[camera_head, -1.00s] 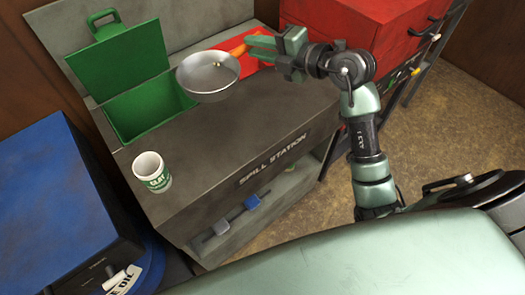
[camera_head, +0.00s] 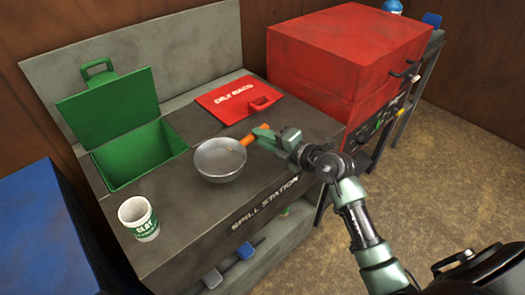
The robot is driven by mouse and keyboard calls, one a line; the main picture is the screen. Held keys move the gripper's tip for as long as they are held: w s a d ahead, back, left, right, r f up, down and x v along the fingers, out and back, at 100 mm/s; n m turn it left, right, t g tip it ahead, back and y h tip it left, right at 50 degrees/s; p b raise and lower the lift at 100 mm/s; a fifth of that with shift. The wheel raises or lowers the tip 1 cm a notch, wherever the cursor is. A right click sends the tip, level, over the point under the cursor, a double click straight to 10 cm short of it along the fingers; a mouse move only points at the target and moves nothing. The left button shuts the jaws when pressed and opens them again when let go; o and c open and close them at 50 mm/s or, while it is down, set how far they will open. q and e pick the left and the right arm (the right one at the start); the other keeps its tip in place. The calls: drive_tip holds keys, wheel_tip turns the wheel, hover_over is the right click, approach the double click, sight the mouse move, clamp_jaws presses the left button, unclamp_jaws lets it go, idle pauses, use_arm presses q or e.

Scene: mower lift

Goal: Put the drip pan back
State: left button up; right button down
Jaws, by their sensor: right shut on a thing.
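The drip pan is a round grey metal pan (camera_head: 219,161) with an orange handle (camera_head: 248,139). It is at the middle of the dark spill station top, right of the green bin. I cannot tell whether its base touches the surface. My right gripper (camera_head: 264,136) is shut on the orange handle, coming in from the right. The pan looks about level, and a small light spot shows inside it. My left gripper is not in view.
The spill station (camera_head: 190,225) carries an open green bin (camera_head: 140,158), a white and green CLAY cup (camera_head: 138,219) and a red lid marked oily rags (camera_head: 239,98). A red chest (camera_head: 345,60) stands right. A blue box (camera_head: 40,235) stands left.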

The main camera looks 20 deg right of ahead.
wheel_tip(320, 180, down, 4)
drive_tip(key=shift+f+b, duration=0.2)
drive_tip(key=shift+b, duration=0.35)
drive_tip(key=c, duration=1.3)
unclamp_jaws()
drive_tip(key=shift+f, duration=0.1)
drive_tip(key=shift+r, duration=0.2)
drive_tip(key=v, duration=1.2)
